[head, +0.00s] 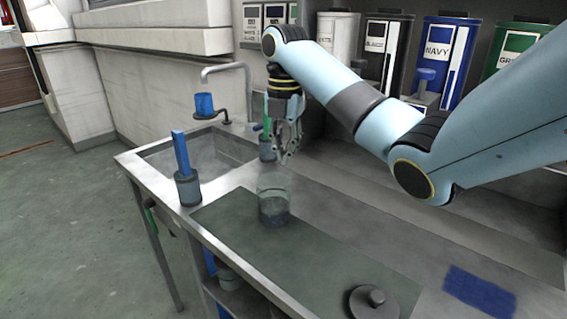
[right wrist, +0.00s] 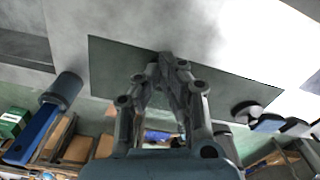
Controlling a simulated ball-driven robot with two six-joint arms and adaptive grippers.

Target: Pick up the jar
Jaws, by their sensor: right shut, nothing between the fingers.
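The jar (head: 273,207) is a clear glass cylinder with a dark lower part. It stands upright on the dark green mat (head: 235,222) on the metal bench, in the middle of the head view. My right gripper (head: 285,157) hangs fingers-down above and beyond the jar, apart from it. It is shut and empty; its fingers (right wrist: 168,62) also show closed together in the right wrist view. I cannot make out the jar in the right wrist view; the fingers may hide it. A dark knobbed lid (head: 374,303) lies at the mat's near end. My left gripper is out of view.
A grey cup with a blue handle (head: 183,160) stands left of the mat by the sink (head: 190,155). Colored bins (head: 446,60) line the back. A blue cloth (head: 480,291) lies at the right.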

